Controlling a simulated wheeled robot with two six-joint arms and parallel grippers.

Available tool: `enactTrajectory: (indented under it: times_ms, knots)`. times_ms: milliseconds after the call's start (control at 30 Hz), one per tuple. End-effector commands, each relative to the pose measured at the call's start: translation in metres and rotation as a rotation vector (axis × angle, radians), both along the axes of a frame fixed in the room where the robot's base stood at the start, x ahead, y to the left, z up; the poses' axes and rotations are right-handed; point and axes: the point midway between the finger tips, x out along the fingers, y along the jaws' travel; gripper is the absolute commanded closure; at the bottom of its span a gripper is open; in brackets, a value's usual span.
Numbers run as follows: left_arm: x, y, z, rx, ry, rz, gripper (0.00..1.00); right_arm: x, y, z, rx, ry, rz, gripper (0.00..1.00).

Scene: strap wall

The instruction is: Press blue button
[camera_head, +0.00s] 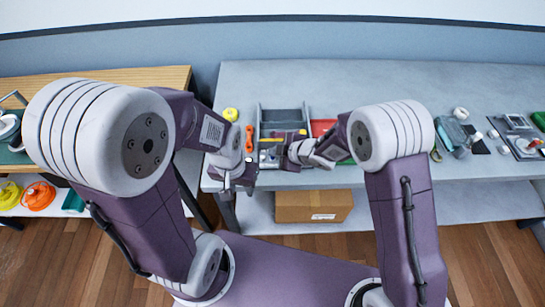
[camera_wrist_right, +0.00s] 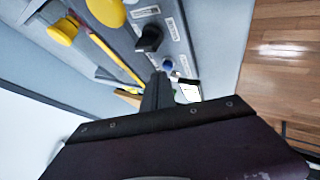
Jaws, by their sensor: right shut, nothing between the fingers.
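The blue button (camera_wrist_right: 168,65) is a small round blue cap on a grey panel (camera_wrist_right: 192,62) with white labels. My right gripper (camera_wrist_right: 158,78) is shut and empty, with its tips close beside the button in the right wrist view. I cannot tell whether they touch it. In the head view my right gripper (camera_head: 293,153) is over the front of the grey unit, and the button cannot be made out there. My left gripper (camera_head: 236,182) hangs at the bench's front edge, apart from the panel; its opening is unclear.
The panel also carries a black knob (camera_wrist_right: 149,38) and a large yellow button (camera_wrist_right: 106,10). An orange tool (camera_head: 249,138) and a yellow round thing (camera_head: 230,114) lie left of the unit. A cardboard box (camera_head: 313,205) stands on the lower shelf.

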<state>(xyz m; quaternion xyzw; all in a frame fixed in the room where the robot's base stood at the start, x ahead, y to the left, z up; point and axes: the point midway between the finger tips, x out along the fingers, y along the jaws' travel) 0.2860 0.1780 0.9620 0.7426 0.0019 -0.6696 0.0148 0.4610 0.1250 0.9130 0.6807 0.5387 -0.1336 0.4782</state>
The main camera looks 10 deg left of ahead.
Motion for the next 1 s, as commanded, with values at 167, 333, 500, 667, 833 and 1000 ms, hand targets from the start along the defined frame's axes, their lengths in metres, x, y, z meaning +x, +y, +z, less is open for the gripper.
enactTrajectory:
  times_ms: [167, 333, 500, 667, 833, 1000]
  knots:
    - [0.0, 0.0, 0.0003, 0.0, 0.0, 0.0, 0.64, 0.0001, 0.0001, 0.0004, 0.0, 0.0, 0.0, 1.0]
    - [0.0, 0.0, -0.0003, 0.0, 0.0, 0.0, 0.64, 0.0001, 0.0, -0.0002, 0.0, 0.0, 0.0, 1.0]
    - [0.0, 0.0, -0.0021, 0.0, 0.0, 0.0, 0.64, 0.0, 0.0, -0.0024, 0.0, 0.0, 0.0, 1.0]
    - [0.0001, 0.0, -0.0037, 0.0, 0.0, 0.0, 0.64, 0.0, 0.0, -0.0044, 0.0, 0.0, 0.0, 1.0]
    - [0.0, 0.0, -0.0054, 0.0, 0.0, 0.0, 0.64, 0.0, 0.0001, -0.0064, 0.0, 0.0, 0.0, 1.0]
    - [0.0, 0.0, -0.0071, 0.0, 0.0, 0.0, 0.64, -0.0001, 0.0, -0.0086, 0.0, 0.0, 0.0, 1.0]
